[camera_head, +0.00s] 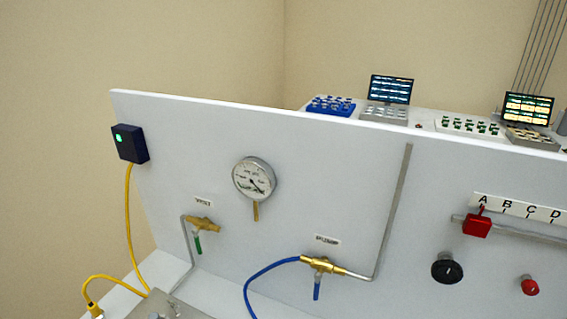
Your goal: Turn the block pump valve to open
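The pump valve (322,265) is a brass valve body on the white panel (330,180), under a small label reading PUMP (327,240). Its blue handle (317,288) points down, roughly across the line of the brass body. A blue hose (262,281) joins its left end and a grey metal pipe (391,215) joins its right end, running up the panel. Neither of my grippers shows in the head view, so nothing is seen touching the valve.
A brass vent valve (203,224) with a green handle (198,244) sits to the left, below a round gauge (254,179). A dark box (130,144) with a green light feeds a yellow cable. A red block (477,226), black knob (447,268) and red knob (529,285) are at right.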

